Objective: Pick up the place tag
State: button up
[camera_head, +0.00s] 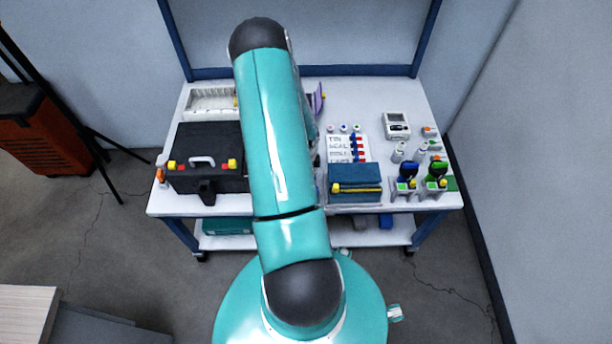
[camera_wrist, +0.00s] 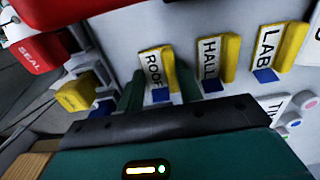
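In the wrist view several place tags stand in a row, white label faces backed by yellow blocks with small blue pieces at their feet: ROOF (camera_wrist: 154,70), HALL (camera_wrist: 210,60) and LAB (camera_wrist: 268,47). My gripper (camera_wrist: 162,88) has its dark green fingers on either side of the ROOF tag, one close to each edge. I cannot tell whether they press on it. The tag stands in line with the others. In the head view my arm covers the middle of the table and my gripper is hidden.
A red piece marked SEAL (camera_wrist: 32,45) and a yellow block (camera_wrist: 78,95) are left of the tags in the wrist view. On the white table (camera_head: 368,98) are a black case (camera_head: 207,140), a teal box (camera_head: 354,178) and a grey meter (camera_head: 396,124).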

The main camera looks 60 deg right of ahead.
jog(key=shift+c, duration=0.7)
